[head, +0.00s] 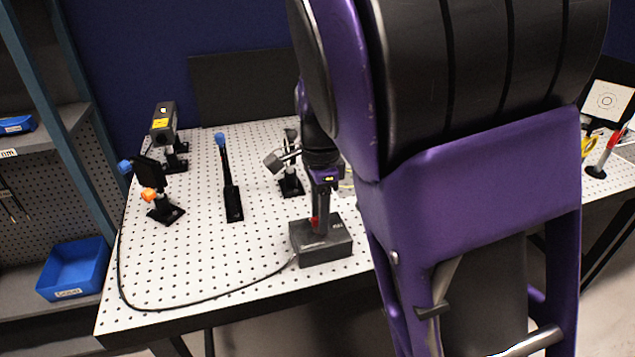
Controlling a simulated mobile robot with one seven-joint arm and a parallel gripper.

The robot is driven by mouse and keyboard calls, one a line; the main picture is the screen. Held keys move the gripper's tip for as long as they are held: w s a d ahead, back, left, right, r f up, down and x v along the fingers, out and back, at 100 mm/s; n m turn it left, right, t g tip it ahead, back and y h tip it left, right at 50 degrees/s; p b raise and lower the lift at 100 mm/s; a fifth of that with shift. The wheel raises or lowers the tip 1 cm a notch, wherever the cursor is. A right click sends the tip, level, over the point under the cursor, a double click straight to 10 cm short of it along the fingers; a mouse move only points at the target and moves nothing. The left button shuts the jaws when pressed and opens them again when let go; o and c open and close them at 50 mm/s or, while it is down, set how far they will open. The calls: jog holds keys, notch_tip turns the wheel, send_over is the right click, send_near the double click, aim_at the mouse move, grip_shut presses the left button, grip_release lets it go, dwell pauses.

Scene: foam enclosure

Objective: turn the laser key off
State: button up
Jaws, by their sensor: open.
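The dark grey control box (322,252) sits near the front edge of the perforated white table, with a black cable leaving its left side. A small red part (315,222), which looks like the key, shows at the top of the box. My gripper (320,215) points down right over the box top, close to the red part. It is open; its fingers are small and dark here, and I cannot tell whether they touch the key. The key's turn angle is too small to read. The laser (163,122), a grey housing with a yellow label, stands at the back left.
Optics mounts stand on the table: one with orange and blue knobs (150,190), a blue-topped post (228,180) and a mount (288,175) behind my gripper. The cable (190,307) loops along the front left. My purple arm hides the table's right-middle part.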

grip_shut()
jog(key=shift+r, duration=0.1)
dwell(0.3)
jog(key=n+p, duration=0.1)
jog(key=n, duration=0.3)
jog(key=shift+p, duration=0.4)
jog(key=n, duration=0.4)
jog(key=shift+p, duration=0.4)
jog(key=n, duration=0.5)
jog(key=n+p, duration=0.1)
jog(key=n, duration=0.3)
jog(key=shift+n, duration=0.4)
